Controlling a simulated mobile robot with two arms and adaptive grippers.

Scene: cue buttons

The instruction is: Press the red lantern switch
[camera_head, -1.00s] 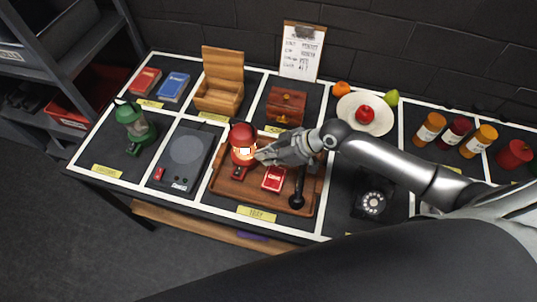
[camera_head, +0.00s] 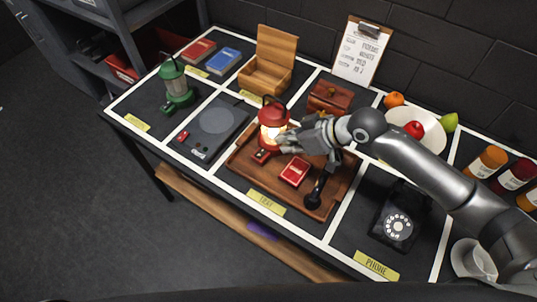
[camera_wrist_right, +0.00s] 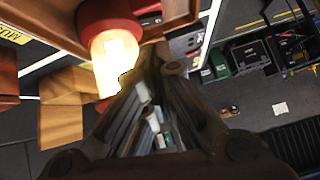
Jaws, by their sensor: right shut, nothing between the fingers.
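The red lantern (camera_head: 273,127) stands upright on the brown wooden tray (camera_head: 252,173), and its glass glows brightly. It also shows in the right wrist view (camera_wrist_right: 112,52), lit, close beside the fingers. A small red switch (camera_head: 261,156) sits at the front of the lantern's base. My right gripper (camera_head: 284,141) is shut and empty, just right of the lantern with its tips by the glass. I cannot tell whether it touches the lantern. In the right wrist view the closed fingers (camera_wrist_right: 128,78) point at the lantern. My left gripper is not in view.
A small red box (camera_head: 295,171) and a black-handled item (camera_head: 318,187) lie on the tray. A green lantern (camera_head: 175,84), a grey device with a red button (camera_head: 215,122), an open wooden box (camera_head: 268,66) and a black phone (camera_head: 398,222) stand around it.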

